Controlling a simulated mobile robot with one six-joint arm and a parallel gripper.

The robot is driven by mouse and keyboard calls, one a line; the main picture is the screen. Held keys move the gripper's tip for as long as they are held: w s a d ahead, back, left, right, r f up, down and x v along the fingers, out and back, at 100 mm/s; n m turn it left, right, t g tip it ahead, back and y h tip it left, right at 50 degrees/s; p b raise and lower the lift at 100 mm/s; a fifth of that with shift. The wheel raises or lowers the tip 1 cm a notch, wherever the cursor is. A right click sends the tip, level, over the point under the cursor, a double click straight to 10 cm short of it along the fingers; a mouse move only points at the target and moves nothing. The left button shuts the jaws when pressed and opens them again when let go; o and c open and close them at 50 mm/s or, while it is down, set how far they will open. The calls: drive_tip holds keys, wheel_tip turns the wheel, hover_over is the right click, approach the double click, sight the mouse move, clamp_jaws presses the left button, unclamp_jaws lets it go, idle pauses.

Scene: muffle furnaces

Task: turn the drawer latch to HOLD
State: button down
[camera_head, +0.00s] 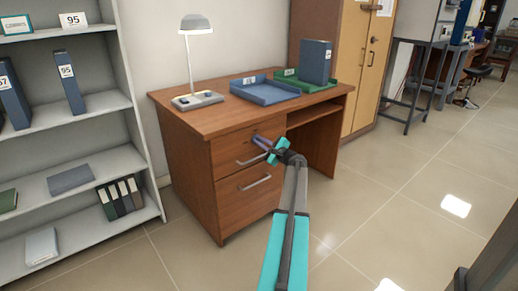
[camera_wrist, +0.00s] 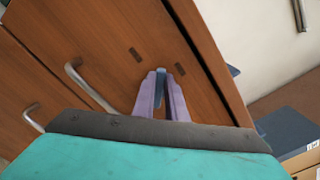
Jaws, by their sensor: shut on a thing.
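The wooden desk (camera_head: 190,140) has an upper drawer (camera_head: 229,147) with a grey bar handle (camera_head: 252,159). The drawer latch (camera_wrist: 160,72) is a small grey-blue piece on the drawer front, between my fingertips in the wrist view. A small dark mark (camera_wrist: 136,54) lies to its left and another (camera_wrist: 181,69) to its right; neither is readable. My gripper (camera_wrist: 160,84) is shut on the latch. In the head view my gripper (camera_head: 262,142) reaches the right part of the upper drawer front and hides most of the latch. The drawer looks closed.
A lower drawer handle (camera_head: 256,182) is below. On the desk stand a lamp (camera_head: 195,60), a blue tray (camera_head: 265,90) and a green tray (camera_head: 322,86) with a blue binder (camera_head: 316,62). A shelf (camera_head: 70,155) stands left. The floor (camera_head: 390,190) at right is clear.

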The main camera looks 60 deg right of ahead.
drive_tip(key=n+b, duration=0.3)
drive_tip(key=f+n+b, duration=0.1)
drive_tip(key=n+b, duration=0.2)
drive_tip(key=b, duration=0.1)
drive_tip(key=a+n+b, duration=0.1)
drive_tip(key=n+b, duration=0.2)
drive_tip(key=shift+w+f, duration=0.25)
idle(0.4)
drive_tip(key=c, duration=1.8)
unclamp_jaws()
drive_tip(key=shift+d+r, duration=0.1)
drive_tip(key=shift+s, duration=0.1)
drive_tip(key=shift+s, duration=0.1)
